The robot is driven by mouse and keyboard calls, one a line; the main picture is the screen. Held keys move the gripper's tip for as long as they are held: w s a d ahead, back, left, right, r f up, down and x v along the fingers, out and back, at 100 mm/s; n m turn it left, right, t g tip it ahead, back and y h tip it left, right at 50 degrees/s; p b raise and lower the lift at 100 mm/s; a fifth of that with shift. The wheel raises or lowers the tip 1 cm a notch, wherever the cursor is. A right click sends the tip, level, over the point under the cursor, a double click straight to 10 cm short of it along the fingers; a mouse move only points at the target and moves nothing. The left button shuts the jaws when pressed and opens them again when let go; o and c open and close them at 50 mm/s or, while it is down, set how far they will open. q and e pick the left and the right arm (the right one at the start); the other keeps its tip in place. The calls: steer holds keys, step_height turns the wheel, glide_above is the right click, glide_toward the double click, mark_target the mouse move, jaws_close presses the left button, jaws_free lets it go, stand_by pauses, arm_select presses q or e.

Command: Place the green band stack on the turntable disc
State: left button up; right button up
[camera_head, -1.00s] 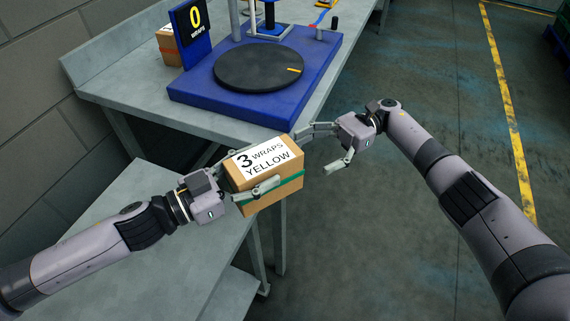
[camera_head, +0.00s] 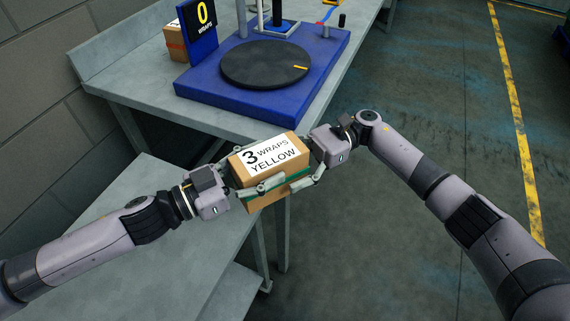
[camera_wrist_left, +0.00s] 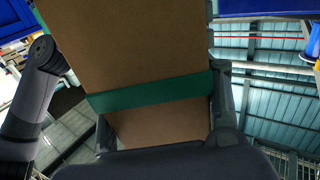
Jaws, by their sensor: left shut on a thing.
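The green band stack (camera_head: 268,162) is a brown carton with a green band around it and a white label reading "3 WRAPS YELLOW". It is held in the air over the gap in front of the turntable bench. My left gripper (camera_head: 254,174) is shut on its left side, and the carton and green band (camera_wrist_left: 150,95) fill the left wrist view. My right gripper (camera_head: 310,160) is at its right end, fingers apart around the carton; I cannot tell if they press on it. The black turntable disc (camera_head: 262,66) is empty, on a blue base (camera_head: 240,97) beyond the carton.
A counter sign reading "0 WRAPS" (camera_head: 202,20) stands at the disc's left, with another carton (camera_head: 174,42) behind it. A lower grey table (camera_head: 130,235) is at the left front. A mast (camera_head: 278,12) rises behind the disc. The floor at right is clear.

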arm_select(q)
steer(key=shift+r, duration=0.1)
arm_select(e)
steer(key=shift+a, duration=0.1)
steer(key=c, duration=1.5)
arm_select(q)
steer(key=o, duration=1.6)
